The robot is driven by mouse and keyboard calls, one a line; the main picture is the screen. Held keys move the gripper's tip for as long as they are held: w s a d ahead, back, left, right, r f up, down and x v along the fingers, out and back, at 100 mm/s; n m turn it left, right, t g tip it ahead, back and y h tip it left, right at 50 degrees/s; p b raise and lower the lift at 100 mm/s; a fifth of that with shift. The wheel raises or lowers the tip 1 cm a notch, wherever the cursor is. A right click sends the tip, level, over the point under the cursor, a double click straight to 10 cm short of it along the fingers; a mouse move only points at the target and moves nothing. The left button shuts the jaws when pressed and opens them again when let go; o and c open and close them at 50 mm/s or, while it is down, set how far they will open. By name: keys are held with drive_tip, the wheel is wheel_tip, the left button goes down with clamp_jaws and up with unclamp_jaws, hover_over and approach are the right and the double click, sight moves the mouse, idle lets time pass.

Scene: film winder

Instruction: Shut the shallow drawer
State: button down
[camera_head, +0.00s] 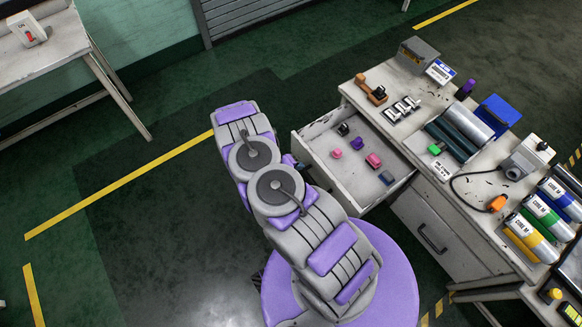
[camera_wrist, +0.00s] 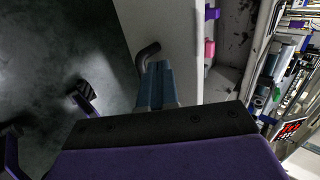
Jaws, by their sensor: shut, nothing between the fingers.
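The shallow drawer (camera_head: 397,190) is pulled out of the white workbench in the head view, with its inside exposed. Its pale front panel (camera_wrist: 180,32) fills the upper middle of the wrist view, and its dark curved handle (camera_wrist: 147,52) stands out from that panel. My gripper (camera_wrist: 158,68) is shut and empty, its blue-grey fingers close together right beside the handle; I cannot tell whether they touch it. In the head view my arm hides most of the drawer front and the handle, and only a bit of the gripper (camera_head: 289,160) shows.
A deeper drawer (camera_head: 430,235) below is closed. The workbench top (camera_head: 405,130) holds an orange tool (camera_head: 370,90), rollers and labelled film cores (camera_head: 532,238). Open green floor lies left of my arm.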

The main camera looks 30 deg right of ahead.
sight(312, 161)
drive_tip(key=shift+w+d+b, duration=0.1)
drive_tip(key=shift+d+b, duration=0.25)
drive_tip(key=shift+d, duration=1.95)
drive_tip(key=shift+a+r, duration=0.1)
drive_tip(key=shift+a, duration=0.2)
